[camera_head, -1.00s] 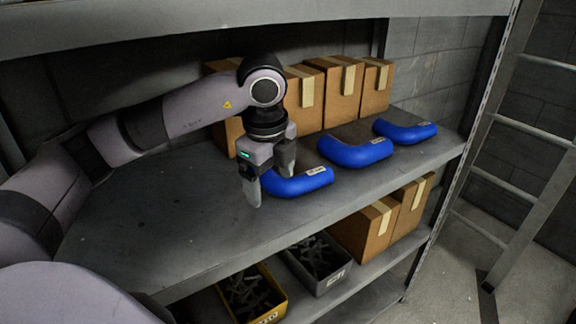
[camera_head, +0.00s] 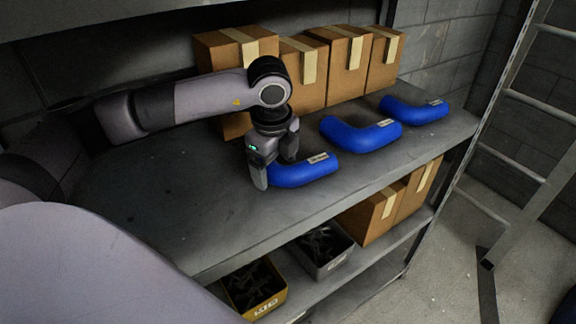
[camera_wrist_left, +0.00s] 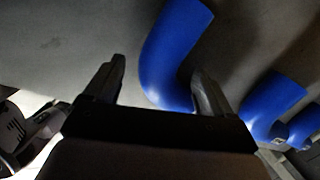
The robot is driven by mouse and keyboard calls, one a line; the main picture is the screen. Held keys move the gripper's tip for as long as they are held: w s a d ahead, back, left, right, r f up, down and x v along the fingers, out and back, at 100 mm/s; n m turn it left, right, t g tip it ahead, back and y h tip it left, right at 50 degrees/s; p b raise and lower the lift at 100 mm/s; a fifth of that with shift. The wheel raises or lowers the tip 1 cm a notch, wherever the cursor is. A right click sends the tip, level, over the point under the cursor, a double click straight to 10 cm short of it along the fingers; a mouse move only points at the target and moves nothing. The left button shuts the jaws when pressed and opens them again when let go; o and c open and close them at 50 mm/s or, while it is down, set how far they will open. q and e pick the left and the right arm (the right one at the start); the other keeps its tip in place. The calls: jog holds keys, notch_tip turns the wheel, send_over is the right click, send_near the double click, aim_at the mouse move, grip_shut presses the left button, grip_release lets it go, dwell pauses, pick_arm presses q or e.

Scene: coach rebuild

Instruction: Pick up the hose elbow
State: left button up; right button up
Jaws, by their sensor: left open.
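Several blue hose elbows lie in a row on the shelf. The nearest hose elbow (camera_head: 304,172) is at my left gripper (camera_head: 274,170), which points down with its fingers apart. One finger is on the near side of the elbow's left end, the other behind it. In the left wrist view the nearest elbow (camera_wrist_left: 172,55) reaches in between the two open fingers (camera_wrist_left: 160,88), closer to the right one. I cannot tell whether a finger touches it. Another elbow (camera_head: 360,135) and a third (camera_head: 415,110) lie to the right. My right gripper is not in view.
Cardboard boxes (camera_head: 345,68) stand along the back of the shelf (camera_head: 190,215), behind the elbows. A yellow bin (camera_head: 254,290), a grey bin (camera_head: 322,250) and more boxes (camera_head: 370,215) sit on the lower shelf. A ladder (camera_head: 515,190) stands at right.

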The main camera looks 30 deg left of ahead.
pick_arm(q)
jog(key=shift+a+f, duration=0.1)
jog(key=shift+f, duration=0.4)
jog(key=c, duration=1.3)
jog(key=shift+o, duration=0.2)
jog(key=shift+w, duration=0.1)
jog(key=shift+r, duration=0.1)
